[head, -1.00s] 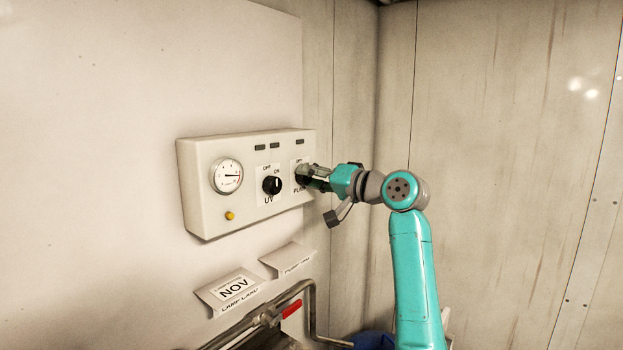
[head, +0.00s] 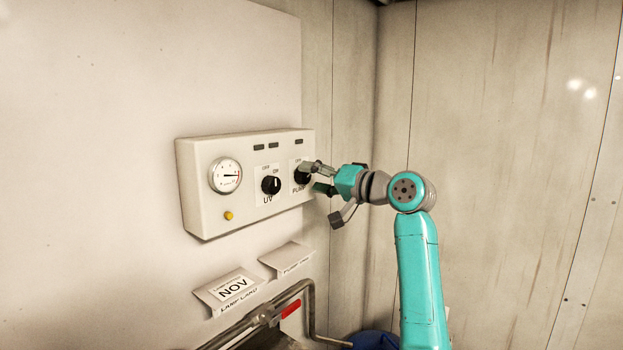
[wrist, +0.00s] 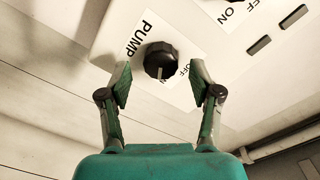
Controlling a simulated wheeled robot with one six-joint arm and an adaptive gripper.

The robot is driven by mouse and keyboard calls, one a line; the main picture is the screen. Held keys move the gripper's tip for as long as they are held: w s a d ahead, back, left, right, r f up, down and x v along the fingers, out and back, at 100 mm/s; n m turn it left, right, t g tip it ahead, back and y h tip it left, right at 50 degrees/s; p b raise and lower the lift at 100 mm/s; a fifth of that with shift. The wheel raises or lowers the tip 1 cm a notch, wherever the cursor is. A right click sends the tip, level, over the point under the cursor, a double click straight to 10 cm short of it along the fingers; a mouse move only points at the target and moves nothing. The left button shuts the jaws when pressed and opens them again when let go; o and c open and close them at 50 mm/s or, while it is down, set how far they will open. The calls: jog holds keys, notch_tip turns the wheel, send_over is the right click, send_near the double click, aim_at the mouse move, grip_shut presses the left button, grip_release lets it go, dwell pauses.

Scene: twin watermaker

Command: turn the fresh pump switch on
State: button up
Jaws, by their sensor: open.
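The pump switch is a black rotary knob (head: 302,177) at the right end of the white control box (head: 208,223). In the wrist view the knob (wrist: 160,60) sits beside the PUMP label. My gripper (wrist: 158,83) is open, one finger on each side of the knob, with gaps between. In the head view my gripper (head: 321,178) partly covers the knob and its label.
The UV knob (head: 270,185), a gauge (head: 225,176) and a yellow button (head: 229,215) share the box. Dark indicator windows (head: 274,145) run along its top. Card holders (head: 233,289) and a pipe with a red handle (head: 291,310) lie below. The right wall (head: 500,150) is bare.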

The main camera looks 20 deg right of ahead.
jog(key=v, duration=1)
jog(key=shift+s+d, duration=0.2)
jog(key=shift+s, duration=0.1)
jog(key=shift+s+d+f, duration=0.1)
